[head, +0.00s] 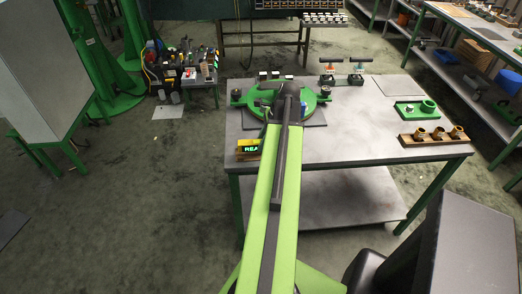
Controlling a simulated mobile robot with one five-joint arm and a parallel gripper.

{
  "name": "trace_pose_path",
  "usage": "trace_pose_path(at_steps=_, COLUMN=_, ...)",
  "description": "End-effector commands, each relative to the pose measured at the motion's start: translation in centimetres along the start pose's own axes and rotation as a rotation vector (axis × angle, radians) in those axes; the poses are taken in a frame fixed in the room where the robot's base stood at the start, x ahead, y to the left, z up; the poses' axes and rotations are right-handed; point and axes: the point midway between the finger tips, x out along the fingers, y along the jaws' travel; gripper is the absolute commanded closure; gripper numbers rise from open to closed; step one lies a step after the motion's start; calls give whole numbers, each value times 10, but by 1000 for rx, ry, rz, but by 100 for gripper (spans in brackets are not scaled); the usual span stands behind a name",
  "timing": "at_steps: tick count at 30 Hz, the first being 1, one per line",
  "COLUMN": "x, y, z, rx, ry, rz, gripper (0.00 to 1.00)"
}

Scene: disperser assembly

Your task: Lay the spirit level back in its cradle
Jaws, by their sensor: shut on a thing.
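My arm reaches forward over the grey workbench, and my gripper (287,93) is over the round green disperser part (312,103). The gripper is seen from behind and above, so its fingertips are hidden by my own wrist. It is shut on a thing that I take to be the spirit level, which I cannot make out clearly. I cannot pick out the cradle with certainty. The green part has a dark knob at each side and lies on a dark plate.
On the workbench (360,137) are a lit display box (248,149) at the left edge, a wooden block with several brass cups (433,135), a green holder (416,109) and two black T-handled tools (357,72). Bare tabletop lies right of the green part.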

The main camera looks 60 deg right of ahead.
Motion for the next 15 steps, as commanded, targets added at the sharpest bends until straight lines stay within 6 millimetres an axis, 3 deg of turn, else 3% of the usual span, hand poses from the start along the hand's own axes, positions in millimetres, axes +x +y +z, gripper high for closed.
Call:
trace_pose_path(at_steps=1, x=18, y=0, z=-7, rx=0, ry=0, rz=0, gripper=100)
trace_pose_path(at_steps=3, x=26, y=0, z=-10, rx=0, ry=0, rz=0, gripper=100)
trace_pose_path(at_steps=15, x=27, y=0, z=-10, rx=-1, ry=0, rz=0, gripper=100)
